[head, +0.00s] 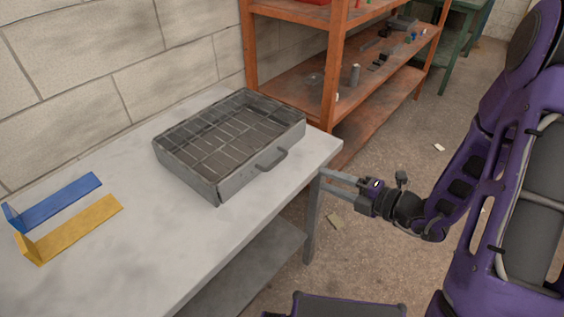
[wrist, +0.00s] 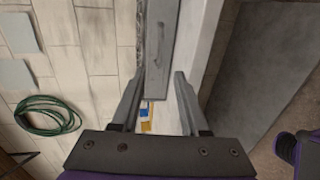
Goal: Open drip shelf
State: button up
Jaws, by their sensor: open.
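The drip shelf (head: 190,176) is a grey metal box with a wire grid top, sitting on the white table. Its handle (head: 271,159) is a grey bar on the side facing my arm. In the wrist view the grey front (wrist: 167,72) runs up between my fingers, with the handle (wrist: 157,48) visible on it. My gripper (head: 324,180) is open and empty, beside the table's right edge. It is apart from the handle, to its right. Whether the shelf is a separate sliding part cannot be told.
A blue bracket (head: 55,203) and a yellow bracket (head: 70,230) lie on the left of the table (head: 150,245). An orange rack (head: 337,75) with small items stands behind the table. A green hose (wrist: 48,115) shows in the wrist view. The tabletop in front of the box is clear.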

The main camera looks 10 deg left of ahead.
jog(key=b, duration=0.2)
send_near(274, 153)
jog(key=a, duration=0.2)
jog(key=a+f, duration=0.1)
jog(key=a, duration=0.2)
jog(key=shift+a, duration=0.3)
grip_shut()
dwell(0.9)
